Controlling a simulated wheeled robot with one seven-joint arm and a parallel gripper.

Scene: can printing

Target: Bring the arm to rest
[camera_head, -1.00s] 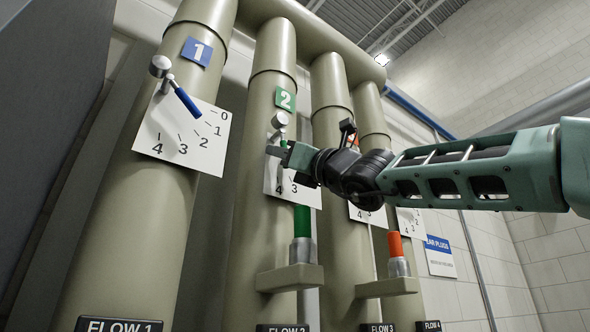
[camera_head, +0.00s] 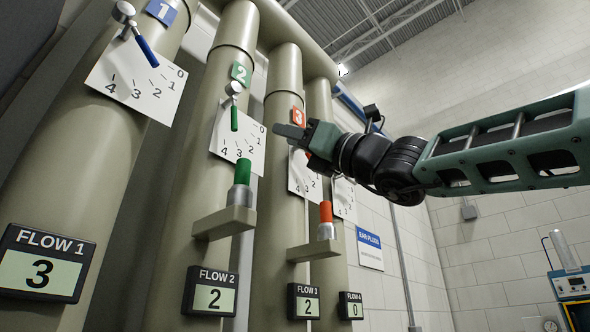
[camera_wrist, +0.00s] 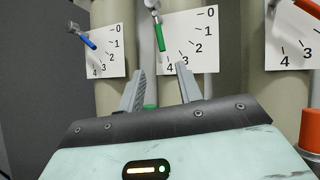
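My gripper (camera_head: 290,133) is held up on the extended arm, in front of the pipe with the red 3 tag in the head view. In the wrist view its two grey fingers (camera_wrist: 160,70) stand apart with nothing between them. The green lever (camera_head: 234,118) on pipe 2 hangs nearly straight down over its 0–4 dial. It also shows beyond the fingers in the wrist view (camera_wrist: 160,38), apart from them. The blue lever (camera_head: 146,51) on pipe 1 slants down to the right. The lever on pipe 3 is hidden behind my gripper.
Displays read 3 at Flow 1 (camera_head: 41,274), 2 at Flow 2 (camera_head: 209,300), 2 at Flow 3 (camera_head: 305,305) and 0 at Flow 4 (camera_head: 352,309). Brackets carry a green cylinder (camera_head: 243,173) and an orange-red one (camera_head: 326,212). The space below my arm looks open.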

